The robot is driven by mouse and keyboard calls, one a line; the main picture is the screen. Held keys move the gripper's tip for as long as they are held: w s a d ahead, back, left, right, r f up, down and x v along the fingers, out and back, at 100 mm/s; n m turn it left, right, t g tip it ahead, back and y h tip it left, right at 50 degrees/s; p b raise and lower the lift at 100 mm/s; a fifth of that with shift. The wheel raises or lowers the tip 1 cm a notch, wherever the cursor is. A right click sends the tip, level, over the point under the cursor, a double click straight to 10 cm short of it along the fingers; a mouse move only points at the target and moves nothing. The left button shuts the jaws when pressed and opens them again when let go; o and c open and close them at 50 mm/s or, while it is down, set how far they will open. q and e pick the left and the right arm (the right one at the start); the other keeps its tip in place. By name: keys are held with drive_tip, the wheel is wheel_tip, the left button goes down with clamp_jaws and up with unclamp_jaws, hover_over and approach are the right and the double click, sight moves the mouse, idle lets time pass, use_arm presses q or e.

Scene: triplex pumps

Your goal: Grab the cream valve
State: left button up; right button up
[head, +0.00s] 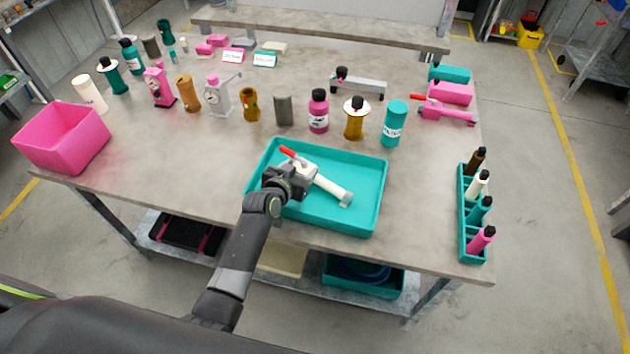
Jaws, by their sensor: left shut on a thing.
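The cream valve (330,187) has a pale pipe body and a red lever handle. It is in the teal tray (362,206) at the front middle of the table. My left gripper (298,178) is over the tray's left part, shut on the valve near its handle end. The gripper hides part of the valve's body. I cannot tell whether the valve touches the tray floor. My right gripper is not in view.
A row of pumps and bottles, including a pink bottle (318,112) and a teal cylinder (394,124), stands behind the tray. A pink bin (62,138) is at the left. A teal rack (466,220) of small bottles is at the right. Table space beside the tray is clear.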

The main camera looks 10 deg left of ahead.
use_arm(q)
drive_tip(key=shift+s+f, duration=0.2)
drive_tip(key=shift+f, duration=0.15)
drive_tip(key=shift+c, duration=0.7)
drive_tip(key=shift+r, duration=0.1)
